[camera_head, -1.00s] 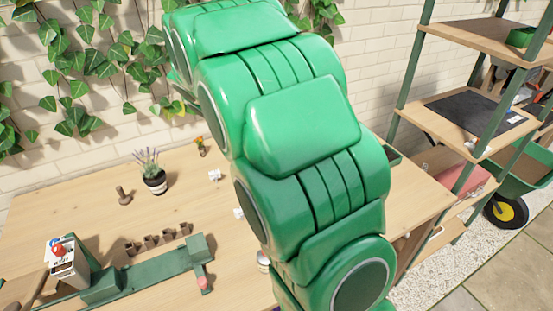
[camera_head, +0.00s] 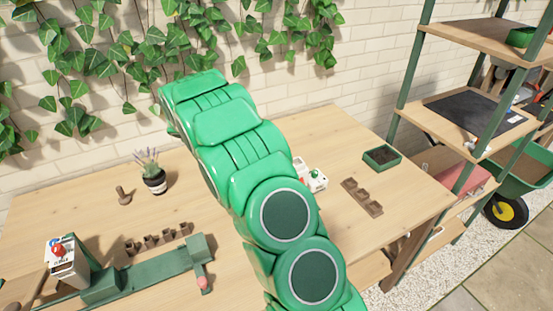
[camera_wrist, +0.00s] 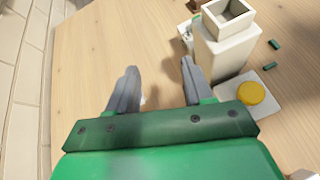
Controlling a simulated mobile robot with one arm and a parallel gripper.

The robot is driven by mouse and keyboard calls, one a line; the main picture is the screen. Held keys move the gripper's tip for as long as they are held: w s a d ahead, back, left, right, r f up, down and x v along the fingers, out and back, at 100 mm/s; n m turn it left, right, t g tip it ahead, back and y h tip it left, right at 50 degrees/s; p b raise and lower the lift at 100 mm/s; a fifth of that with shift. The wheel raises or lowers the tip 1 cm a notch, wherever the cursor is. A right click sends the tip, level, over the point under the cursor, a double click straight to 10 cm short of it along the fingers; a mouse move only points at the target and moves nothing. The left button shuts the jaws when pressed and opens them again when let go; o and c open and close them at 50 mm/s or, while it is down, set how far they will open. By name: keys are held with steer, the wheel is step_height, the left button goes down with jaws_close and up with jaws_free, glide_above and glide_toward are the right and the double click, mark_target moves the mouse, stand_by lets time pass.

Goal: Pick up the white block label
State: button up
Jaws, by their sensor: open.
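My gripper (camera_wrist: 158,66) is open in the wrist view, with bare wooden table and a faint shadow between its fingers. A small white block with dark marks (camera_wrist: 186,36) stands just beyond the right fingertip, partly hidden; I cannot tell for sure that it is the white block label. A tall white square vessel with a hollow top (camera_wrist: 222,45) stands right of that finger, close to it. In the head view my arm hides the gripper. Small white pieces with green and red parts (camera_head: 312,178) show just right of my arm.
The table also holds a potted lavender (camera_head: 154,178), a brown dibber (camera_head: 123,196), brown seed cells (camera_head: 362,198), a dark-green tray (camera_head: 382,158) and a green fixture (camera_head: 150,270).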

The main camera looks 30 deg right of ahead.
steer(key=w+f+n, duration=0.1)
steer(key=w+f, duration=0.1)
steer(key=w+f+n+t+h, duration=0.1)
steer(key=w+f, duration=0.1)
steer(key=w+f+n, duration=0.1)
steer(key=w+f, duration=0.1)
steer(key=f, duration=0.1)
steer(key=shift+w+d+h, duration=0.15)
steer(key=shift+w+h, duration=0.15)
steer(key=shift+w, duration=0.05)
steer(key=shift+w+x, duration=0.2)
steer(key=shift+x, duration=3.65)
jaws_close()
